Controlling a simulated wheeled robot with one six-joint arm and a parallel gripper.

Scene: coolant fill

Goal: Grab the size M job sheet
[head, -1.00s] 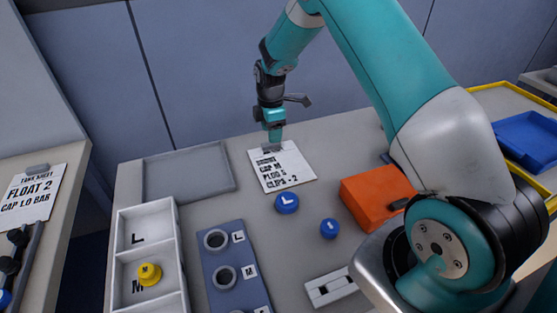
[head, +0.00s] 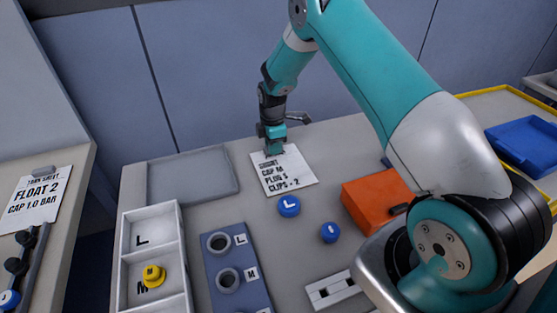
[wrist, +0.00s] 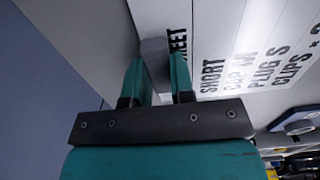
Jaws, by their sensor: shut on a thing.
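The job sheet (head: 285,172) is a white page with black print reading CAP M, PLUG S, CLIPS - 2. It is at the back middle of the grey table, and I cannot tell whether it is lifted at all. My gripper (head: 271,148) is at its far edge, pointing down. In the wrist view the two teal fingers (wrist: 158,80) are shut on the grey tab (wrist: 153,52) at the top of the sheet. Part of the sheet's heading is hidden in both views; the sheet (wrist: 230,50) lies to the right of the fingers in the wrist view.
Blue L cap (head: 289,206) and smaller blue cap (head: 330,232) lie in front of the sheet. A grey tray (head: 190,178), white bin (head: 126,240) and blue holder (head: 213,262) are left. Another sheet (head: 37,195) stands far left.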

